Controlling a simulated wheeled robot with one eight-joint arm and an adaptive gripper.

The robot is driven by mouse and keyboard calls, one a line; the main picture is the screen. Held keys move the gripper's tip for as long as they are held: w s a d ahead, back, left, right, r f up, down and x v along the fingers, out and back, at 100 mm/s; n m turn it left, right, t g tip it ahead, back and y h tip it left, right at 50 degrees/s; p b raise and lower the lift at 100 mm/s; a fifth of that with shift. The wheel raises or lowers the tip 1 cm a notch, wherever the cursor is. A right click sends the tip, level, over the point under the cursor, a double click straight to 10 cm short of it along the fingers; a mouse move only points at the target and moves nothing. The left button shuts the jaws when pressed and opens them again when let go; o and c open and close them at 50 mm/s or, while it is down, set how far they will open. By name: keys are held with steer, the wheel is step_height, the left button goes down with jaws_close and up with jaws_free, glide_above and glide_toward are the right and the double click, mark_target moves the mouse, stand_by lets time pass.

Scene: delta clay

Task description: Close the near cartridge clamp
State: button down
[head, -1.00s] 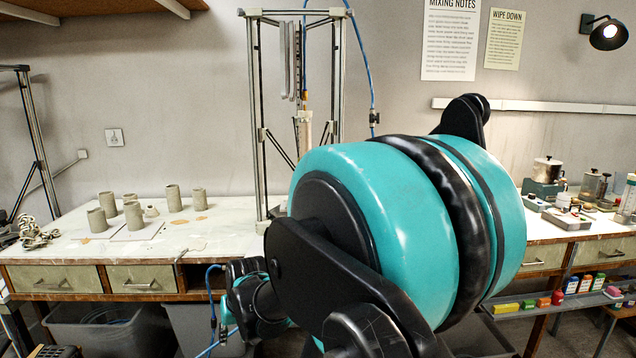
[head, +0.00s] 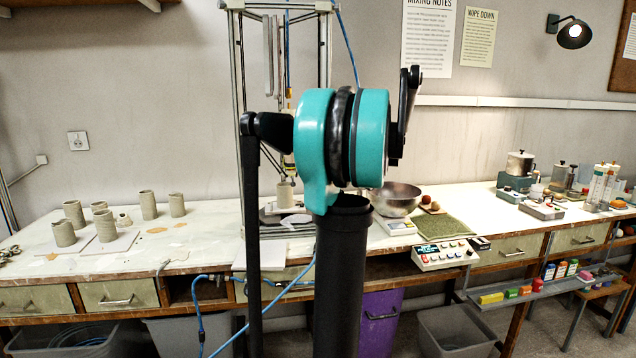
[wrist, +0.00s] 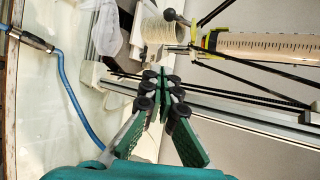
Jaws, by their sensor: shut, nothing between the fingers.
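The clear cartridge (wrist: 270,45) with graduation marks lies across the upper right of the wrist view, with a yellow fitting (wrist: 210,41) at its left end. In the head view the cartridge (head: 289,165) hangs in the tall printer frame (head: 243,130), partly behind my arm. I cannot make out the near clamp or whether it is open. My gripper (wrist: 160,78) has green fingers with black round pads. It is shut and empty, below and left of the yellow fitting in the wrist view, apart from it. In the head view my arm hides it.
A ribbed clay cylinder (wrist: 163,30) stands by the fitting. A blue hose (wrist: 72,95) runs at the left. On the bench are clay cups (head: 148,205), a metal bowl (head: 398,198) and a control box (head: 445,255). Bare bench shows between the cups and the frame.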

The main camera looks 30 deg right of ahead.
steer(key=x, duration=0.9)
steer(key=shift+s+a+r, duration=0.25)
steer(key=shift+a+r, duration=0.05)
steer(key=shift+a, duration=0.3)
steer(key=shift+s+a+r, duration=0.25)
steer(key=shift+a+r, duration=0.05)
steer(key=shift+a, duration=0.25)
steer(key=shift+s+a+r, duration=0.25)
steer(key=shift+s+a, duration=0.05)
steer(key=shift+a, duration=0.3)
steer(key=shift+r+g, duration=0.3)
